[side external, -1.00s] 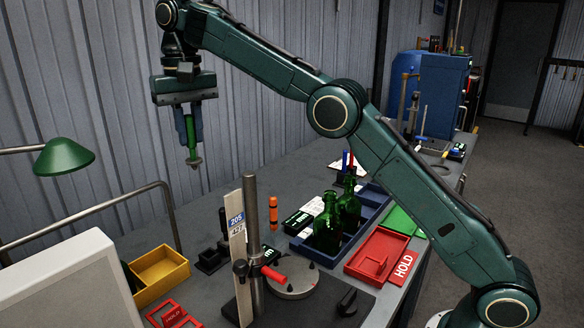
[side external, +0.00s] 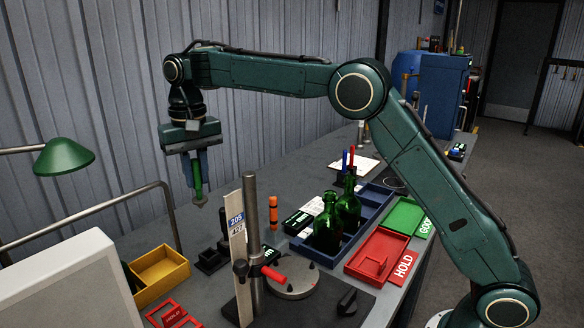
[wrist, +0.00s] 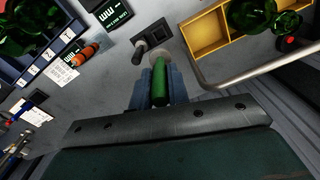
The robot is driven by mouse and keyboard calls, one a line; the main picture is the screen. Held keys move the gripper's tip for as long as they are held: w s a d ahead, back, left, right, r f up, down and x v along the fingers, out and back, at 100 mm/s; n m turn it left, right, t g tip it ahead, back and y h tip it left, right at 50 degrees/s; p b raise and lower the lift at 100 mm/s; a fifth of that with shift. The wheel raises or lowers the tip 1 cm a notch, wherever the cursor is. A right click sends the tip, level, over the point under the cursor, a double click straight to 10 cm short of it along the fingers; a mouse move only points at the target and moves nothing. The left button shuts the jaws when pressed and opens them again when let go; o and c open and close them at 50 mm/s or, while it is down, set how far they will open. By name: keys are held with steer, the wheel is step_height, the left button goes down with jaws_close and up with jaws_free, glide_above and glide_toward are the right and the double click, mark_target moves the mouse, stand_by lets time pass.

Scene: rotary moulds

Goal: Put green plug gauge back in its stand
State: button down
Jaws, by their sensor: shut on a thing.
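The green plug gauge (side external: 197,182) hangs upright in my gripper (side external: 197,172), clear of the bench. The fingers are shut around its green handle, and its grey end points down. In the wrist view the green gauge (wrist: 160,80) lies between the two fingers, with its wide grey end (wrist: 161,56) at the far side. The stand is a small black block (side external: 211,261) on the bench, below and a little right of the gauge. A dark plug stands upright at it (side external: 223,222). In the wrist view the stand (wrist: 153,34) is just beyond the gauge's end.
A yellow bin (side external: 160,272) is left of the stand. A steel post (side external: 252,205) with a labelled scale rises in front on the right. A bent rail is at left.

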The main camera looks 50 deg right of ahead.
mark_target(200, 199)
steer(key=shift+f, duration=2.1)
steer(key=shift+f, duration=0.1)
steer(key=shift+f, duration=1.8)
steer(key=shift+f, duration=2.9)
steer(key=c, duration=1.3)
jaws_free()
steer(key=shift+r, duration=0.15)
step_height(200, 199, up, 14)
steer(key=shift+f, duration=0.2)
